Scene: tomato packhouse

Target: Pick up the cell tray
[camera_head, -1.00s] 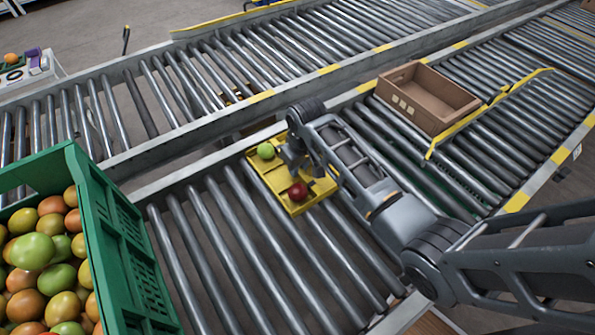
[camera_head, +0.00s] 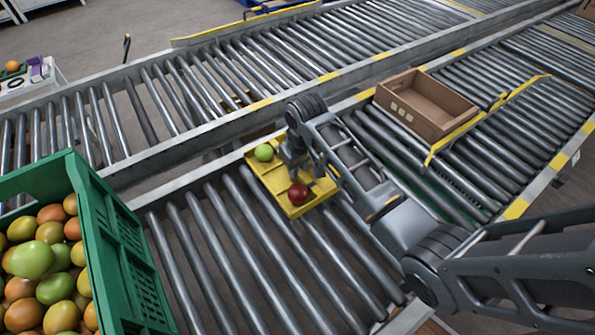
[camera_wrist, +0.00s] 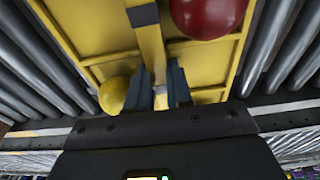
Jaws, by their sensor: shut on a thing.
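The yellow cell tray (camera_head: 290,208) is at the middle of the near roller conveyor in the head view. A green tomato (camera_head: 264,152) sits in its far part and a red tomato (camera_head: 297,193) in its near part. My gripper (camera_head: 296,165) is over the middle of the tray. In the wrist view, my gripper (camera_wrist: 164,90) has its two fingers shut on a yellow upright strip of the tray (camera_wrist: 110,36), between the red tomato (camera_wrist: 208,14) and the yellow-green one (camera_wrist: 116,95). Whether the tray touches the rollers I cannot tell.
A green crate (camera_head: 118,240) full of tomatoes stands at the left. An open cardboard box (camera_head: 425,108) rests on the rollers at the right, beside a yellow guide rail (camera_head: 485,115). Bare rollers (camera_head: 225,260) lie between crate and tray.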

